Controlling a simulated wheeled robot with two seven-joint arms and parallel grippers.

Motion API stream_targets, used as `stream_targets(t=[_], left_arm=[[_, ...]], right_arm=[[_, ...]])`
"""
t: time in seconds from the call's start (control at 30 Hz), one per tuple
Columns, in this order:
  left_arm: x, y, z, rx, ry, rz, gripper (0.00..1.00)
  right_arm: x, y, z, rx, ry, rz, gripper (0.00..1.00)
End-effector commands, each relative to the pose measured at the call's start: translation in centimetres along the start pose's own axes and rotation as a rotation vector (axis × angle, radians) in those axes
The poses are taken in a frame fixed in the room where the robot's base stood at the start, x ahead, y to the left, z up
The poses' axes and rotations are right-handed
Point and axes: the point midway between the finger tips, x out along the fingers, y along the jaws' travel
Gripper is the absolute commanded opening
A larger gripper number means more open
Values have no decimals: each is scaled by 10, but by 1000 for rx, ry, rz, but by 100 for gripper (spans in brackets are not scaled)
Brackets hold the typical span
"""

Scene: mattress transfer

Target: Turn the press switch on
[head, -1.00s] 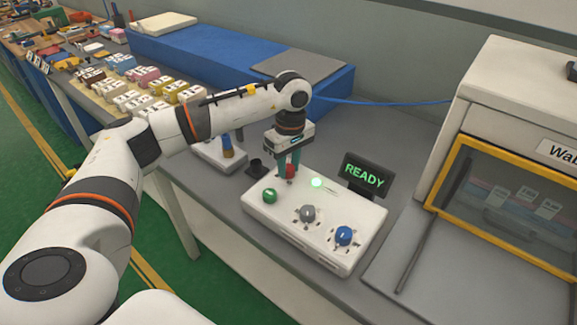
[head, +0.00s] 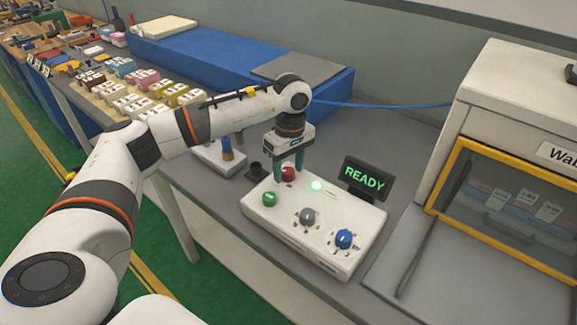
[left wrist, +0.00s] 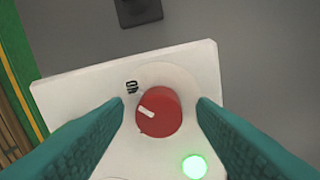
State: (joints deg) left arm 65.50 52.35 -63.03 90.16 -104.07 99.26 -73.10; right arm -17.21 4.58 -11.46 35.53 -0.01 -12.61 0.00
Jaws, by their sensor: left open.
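A white control box (head: 290,240) stands on the grey bench. It carries a red knob (head: 288,174), a green knob (head: 269,199), a grey knob (head: 308,216), a blue knob (head: 344,238) and a lit green lamp (head: 316,185). My left gripper (head: 288,170) is open above the red knob. In the left wrist view its teal fingers (left wrist: 160,106) stand on either side of the red knob (left wrist: 157,112), with gaps. The red knob's white mark points to the upper left, near a printed label too small to read surely. My right gripper is not in view.
A display (head: 364,178) reading READY stands behind the box. A white cabinet with a yellow-framed window (head: 505,205) is at the right. A second small box (head: 215,158) and a blue padded block (head: 210,65) lie beyond. The bench right of the display is clear.

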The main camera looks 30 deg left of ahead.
Motion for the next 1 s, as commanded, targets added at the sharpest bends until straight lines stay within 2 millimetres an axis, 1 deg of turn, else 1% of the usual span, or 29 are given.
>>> stream_targets(t=[0.07,0.17,0.4,0.5,0.6,0.7,0.8,1.0], left_arm=[[-6,-1,0,0,0,-2,52],[-21,-1,0,1,0,-5,52],[-73,-1,-1,2,0,-6,52],[-92,-1,0,1,-1,-6,52],[-106,-1,0,0,0,-5,52],[-115,-1,0,1,0,-3,52],[-119,0,0,1,0,-2,52],[-120,0,0,1,0,-2,52]], right_arm=[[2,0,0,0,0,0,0],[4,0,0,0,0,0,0],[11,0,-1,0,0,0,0],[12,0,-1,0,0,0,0],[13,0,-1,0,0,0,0],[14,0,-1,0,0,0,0],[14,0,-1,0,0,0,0],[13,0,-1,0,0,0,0]])
